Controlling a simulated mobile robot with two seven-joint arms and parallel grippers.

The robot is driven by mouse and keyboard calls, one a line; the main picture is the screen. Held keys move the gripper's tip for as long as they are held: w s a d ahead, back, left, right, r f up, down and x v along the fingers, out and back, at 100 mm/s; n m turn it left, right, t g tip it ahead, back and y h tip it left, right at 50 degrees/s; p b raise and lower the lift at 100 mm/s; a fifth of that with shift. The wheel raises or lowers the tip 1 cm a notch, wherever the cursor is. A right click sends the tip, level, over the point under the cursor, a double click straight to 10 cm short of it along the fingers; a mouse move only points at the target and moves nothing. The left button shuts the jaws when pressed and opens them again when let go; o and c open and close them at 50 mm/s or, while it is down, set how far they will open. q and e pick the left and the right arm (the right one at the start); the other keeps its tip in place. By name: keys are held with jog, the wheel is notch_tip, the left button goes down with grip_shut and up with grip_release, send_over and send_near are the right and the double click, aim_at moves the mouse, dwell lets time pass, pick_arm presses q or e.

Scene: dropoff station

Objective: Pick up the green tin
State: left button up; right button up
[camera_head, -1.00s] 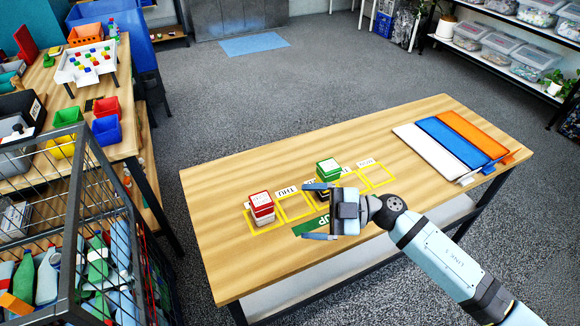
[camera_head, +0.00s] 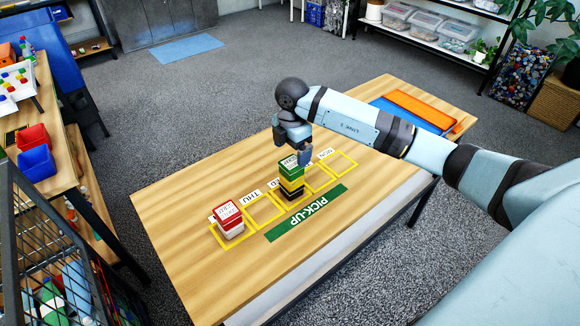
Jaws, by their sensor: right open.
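The green tin (camera_head: 289,171) with a white label on its lid sits on top of a stack on the wooden table (camera_head: 185,205). A yellow tin (camera_head: 291,183) and a black tin (camera_head: 289,194) are under it. My right gripper (camera_head: 297,152) is open and points down just behind and above the green tin. One blue-grey finger shows close to the tin's far right edge; the other finger is mostly hidden. I cannot tell whether the finger touches the tin. My left gripper is not in view.
A red-and-white stack (camera_head: 229,219) stands left in its yellow-outlined square. A green PICK-UP strip (camera_head: 306,212) lies in front of the squares. Orange and blue trays (camera_head: 420,108) lie at the far right. A wire cage (camera_head: 50,235) stands at left.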

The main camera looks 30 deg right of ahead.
aim_at(292, 162)
notch_tip(292, 162, down, 3)
jog(key=shift+r, duration=0.2)
jog(key=f, duration=0.3)
jog(key=f+p, duration=0.1)
jog(key=f, duration=0.1)
jog(key=shift+w+d, duration=0.2)
jog(key=shift+w, duration=0.05)
jog(key=shift+c, duration=0.2)
jog(key=c, duration=1)
